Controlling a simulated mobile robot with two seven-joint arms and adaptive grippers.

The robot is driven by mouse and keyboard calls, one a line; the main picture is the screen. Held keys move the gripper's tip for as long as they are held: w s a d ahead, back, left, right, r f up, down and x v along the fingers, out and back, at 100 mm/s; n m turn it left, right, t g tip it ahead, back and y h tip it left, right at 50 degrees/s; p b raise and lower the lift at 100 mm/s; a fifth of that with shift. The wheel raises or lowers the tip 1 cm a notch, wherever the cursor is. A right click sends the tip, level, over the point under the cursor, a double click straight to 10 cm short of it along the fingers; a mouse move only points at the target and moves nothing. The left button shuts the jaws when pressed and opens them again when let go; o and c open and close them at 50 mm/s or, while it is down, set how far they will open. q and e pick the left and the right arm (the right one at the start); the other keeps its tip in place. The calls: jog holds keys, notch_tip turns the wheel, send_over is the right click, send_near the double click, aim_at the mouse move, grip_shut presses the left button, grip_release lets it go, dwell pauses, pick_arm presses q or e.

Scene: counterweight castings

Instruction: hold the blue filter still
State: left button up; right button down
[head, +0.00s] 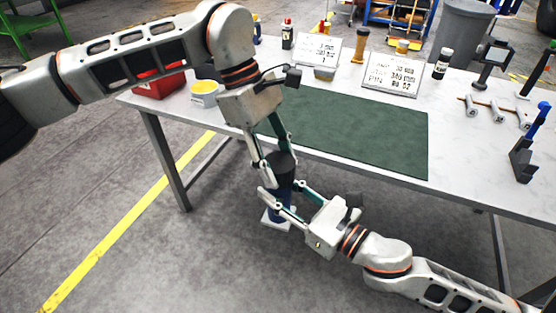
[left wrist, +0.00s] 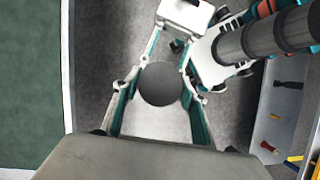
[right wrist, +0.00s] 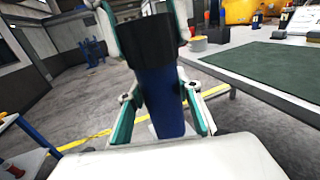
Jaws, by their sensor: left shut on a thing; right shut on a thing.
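The blue filter (head: 284,198) is a blue cylinder with a black top, held upright in the air in front of the table's near edge. My left gripper (head: 280,170) comes down from above and is shut on its upper, black part. In the left wrist view the round black top (left wrist: 160,84) sits between the fingers. My right gripper (head: 284,190) comes from the right and is shut on the filter lower down. In the right wrist view the blue body (right wrist: 160,100) stands between its fingers, with the black part above. The fingers hide parts of its sides.
The grey table (head: 215,122) carries a green mat (head: 360,135). A red bin (head: 160,85) and a yellow-topped tub (head: 204,95) stand at its left end. Two printed signs (head: 392,76), bottles and metal castings (head: 490,108) are further back and right. Open floor lies left.

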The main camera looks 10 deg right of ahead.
pick_arm(q)
jog(key=m+y, duration=0.1)
jog(key=m, duration=0.1)
jog(key=m+g, duration=0.1)
jog(key=m, duration=0.2)
jog(key=shift+d+y, duration=0.1)
jog(key=shift+y, duration=0.3)
jog(key=m+y, duration=0.1)
jog(key=m, duration=0.3)
jog(key=shift+w+m+g+y, duration=0.1)
jog(key=shift+m+g+y, duration=0.2)
jog(key=shift+y, duration=0.1)
jog(key=o, duration=0.9)
jog(key=shift+r, duration=0.1)
jog(key=shift+r, duration=2.2)
jog(key=shift+c, duration=0.4)
